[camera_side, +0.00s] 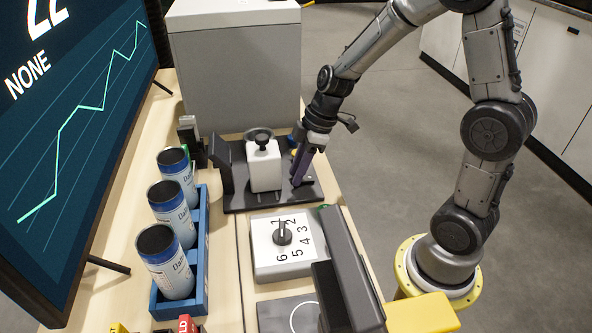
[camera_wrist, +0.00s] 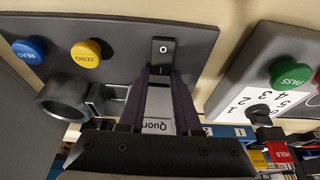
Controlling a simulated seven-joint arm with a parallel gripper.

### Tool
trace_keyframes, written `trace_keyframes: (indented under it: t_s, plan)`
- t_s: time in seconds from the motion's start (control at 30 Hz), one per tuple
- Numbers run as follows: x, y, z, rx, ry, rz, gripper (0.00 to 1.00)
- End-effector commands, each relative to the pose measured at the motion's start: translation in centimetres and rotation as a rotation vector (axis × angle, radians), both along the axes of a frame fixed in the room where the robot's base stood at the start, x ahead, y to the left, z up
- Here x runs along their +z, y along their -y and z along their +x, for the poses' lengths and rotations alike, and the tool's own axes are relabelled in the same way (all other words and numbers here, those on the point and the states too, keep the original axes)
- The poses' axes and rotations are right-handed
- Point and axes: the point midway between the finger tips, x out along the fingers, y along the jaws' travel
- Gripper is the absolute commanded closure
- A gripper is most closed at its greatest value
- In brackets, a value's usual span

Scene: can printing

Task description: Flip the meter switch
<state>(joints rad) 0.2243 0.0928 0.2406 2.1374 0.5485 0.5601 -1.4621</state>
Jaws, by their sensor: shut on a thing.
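The meter (camera_side: 237,193) is a dark base plate with a white block and black knob on top, standing at the back of the bench. In the wrist view its dark panel (camera_wrist: 115,38) carries a black rocker switch (camera_wrist: 163,52) marked "O". My gripper (camera_side: 298,178) points down at the right end of the meter in the side view. In the wrist view, the purple fingertips of my gripper (camera_wrist: 162,76) are at the lower end of the switch, shut on it. The fingers partly hide the switch, so its exact tilt is unclear.
Blue READ (camera_wrist: 29,50) and yellow ZERO (camera_wrist: 87,54) buttons sit on the meter panel. A numbered dial box (camera_side: 258,262) stands in front of the meter. Several cans (camera_side: 170,262) stand in a blue rack (camera_side: 201,290) at left, beside a large screen (camera_side: 70,110).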

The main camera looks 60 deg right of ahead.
Motion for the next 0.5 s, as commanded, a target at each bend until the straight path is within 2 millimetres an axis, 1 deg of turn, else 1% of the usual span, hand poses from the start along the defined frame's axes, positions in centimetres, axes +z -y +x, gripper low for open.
trace_keyframes:
  t_s: [0.23, 0.5]
  plan:
    - [0.1, 0.17, -0.43, -0.002, 0.066, 0.076, 1.0]
    - [0.18, 0.19, -0.42, 0.001, 0.096, 0.1, 1.0]
